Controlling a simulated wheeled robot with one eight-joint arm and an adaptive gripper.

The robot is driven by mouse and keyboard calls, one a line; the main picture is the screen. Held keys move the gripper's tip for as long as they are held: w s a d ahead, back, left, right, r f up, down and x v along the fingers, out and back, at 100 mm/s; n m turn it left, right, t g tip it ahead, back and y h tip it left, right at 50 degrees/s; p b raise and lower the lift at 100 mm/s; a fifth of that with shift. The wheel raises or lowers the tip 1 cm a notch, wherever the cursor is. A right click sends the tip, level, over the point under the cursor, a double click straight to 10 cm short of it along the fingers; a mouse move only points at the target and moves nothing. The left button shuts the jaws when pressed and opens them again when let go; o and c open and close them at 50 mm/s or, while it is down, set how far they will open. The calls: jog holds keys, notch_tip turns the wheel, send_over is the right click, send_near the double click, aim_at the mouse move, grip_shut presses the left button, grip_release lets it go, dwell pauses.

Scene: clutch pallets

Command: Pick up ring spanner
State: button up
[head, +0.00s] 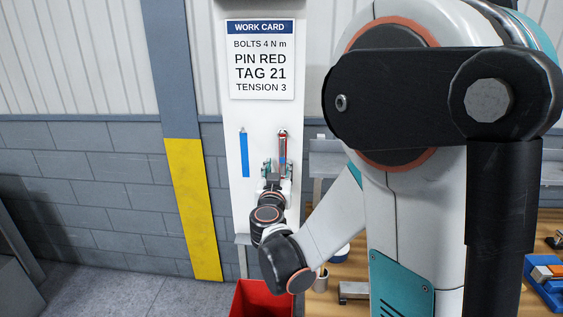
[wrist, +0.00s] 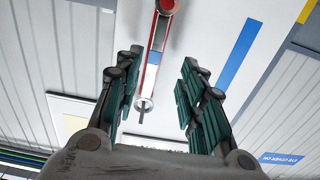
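A slim metal tool, which looks like the ring spanner (head: 283,145), hangs upright on a white panel (head: 261,120) over a red strip. In the wrist view the spanner (wrist: 157,42) runs down between my fingers, with a red knob at its top, a blue band and a small round end at the bottom. My gripper (head: 276,167) is at the lower part of the tool in the head view. In the wrist view my gripper (wrist: 159,78) is open, with one finger on each side and visible gaps to the tool. Whether the fingers reach its depth is unclear.
A blue strip (head: 244,152) is on the panel left of the tool. A work card (head: 261,60) is above. A red bin (head: 263,300) stands below. The wooden bench (head: 323,303) at right holds a cup (head: 321,280) and a blue tray (head: 547,287).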

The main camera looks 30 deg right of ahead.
aim_at(282, 160)
jog(key=x, duration=0.4)
jog(key=shift+s+d+b, duration=0.15)
jog(key=shift+d+b, duration=0.15)
jog(key=shift+d, duration=0.15)
jog(key=shift+w+d, duration=0.2)
jog(key=shift+w, duration=0.2)
jog(key=shift+c, duration=0.6)
grip_shut()
